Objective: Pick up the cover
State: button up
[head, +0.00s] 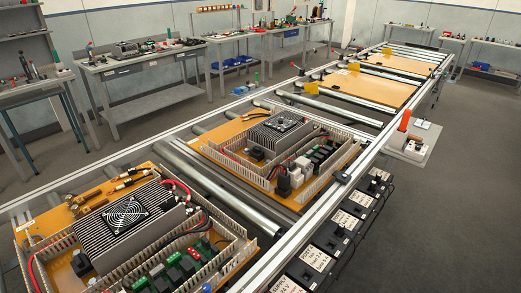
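The duct on the second board (335,163) also looks open on top. I cannot make out a separate duct cover. My gripper is not in view.
The conveyor's metal side rail (300,230) runs diagonally beside the boards. A small side shelf (408,147) holds an orange item. Workbenches (145,67) line the back. The floor at right is clear.

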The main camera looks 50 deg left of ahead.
aim_at(256, 153)
jog(key=z, duration=0.05)
jog(key=i, duration=2.85)
jog(key=u, duration=2.35)
